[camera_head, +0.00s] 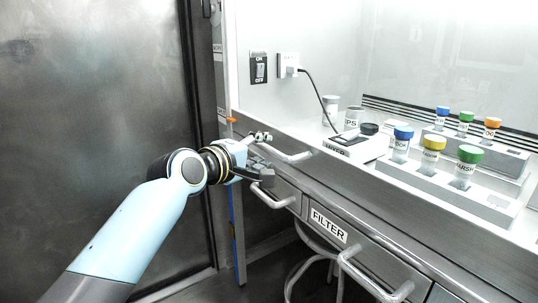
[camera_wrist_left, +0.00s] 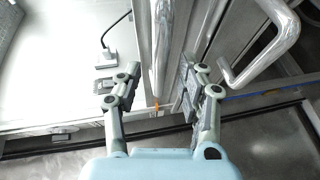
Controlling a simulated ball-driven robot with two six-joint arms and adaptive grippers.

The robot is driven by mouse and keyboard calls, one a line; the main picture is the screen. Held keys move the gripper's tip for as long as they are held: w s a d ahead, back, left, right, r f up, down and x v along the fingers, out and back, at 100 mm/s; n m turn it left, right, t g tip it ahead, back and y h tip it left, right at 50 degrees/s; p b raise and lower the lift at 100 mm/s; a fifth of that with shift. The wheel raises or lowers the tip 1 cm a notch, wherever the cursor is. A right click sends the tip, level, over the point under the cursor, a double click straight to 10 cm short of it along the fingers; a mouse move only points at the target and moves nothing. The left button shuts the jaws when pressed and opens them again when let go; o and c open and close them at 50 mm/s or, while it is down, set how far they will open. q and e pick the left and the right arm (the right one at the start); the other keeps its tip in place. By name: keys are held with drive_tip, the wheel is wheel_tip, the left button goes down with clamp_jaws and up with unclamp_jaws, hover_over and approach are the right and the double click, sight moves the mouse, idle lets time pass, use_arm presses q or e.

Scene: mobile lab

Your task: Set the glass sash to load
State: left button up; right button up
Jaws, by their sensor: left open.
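The glass sash (camera_head: 300,60) is a clear pane at the front of the bright hood, hard to make out against the white interior. A pale bar handle (camera_head: 288,153) is at the hood's front lower edge; in the left wrist view the bar (camera_wrist_left: 161,45) runs between my finger lines. My left gripper (camera_head: 264,156) is open at the left end of this bar, and the left wrist view shows its two fingers (camera_wrist_left: 163,85) apart. Whether they touch the bar I cannot tell. An orange mark (camera_head: 231,120) is on the left post, with a blue strip (camera_head: 236,245) lower down. My right gripper is out of view.
A drawer handle (camera_head: 272,198) is just below my gripper; the FILTER drawer (camera_head: 328,225) is to the right. Inside the hood are a mixer (camera_head: 350,146), racks (camera_head: 440,185) with capped vials and a wall switch (camera_head: 259,68). A stool (camera_head: 310,268) stands below.

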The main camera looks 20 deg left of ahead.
sight(266, 150)
use_arm(q)
drive_tip(key=shift+b+x, duration=0.3)
drive_tip(key=shift+x, duration=1.4)
drive_tip(key=shift+c, duration=0.4)
clamp_jaws()
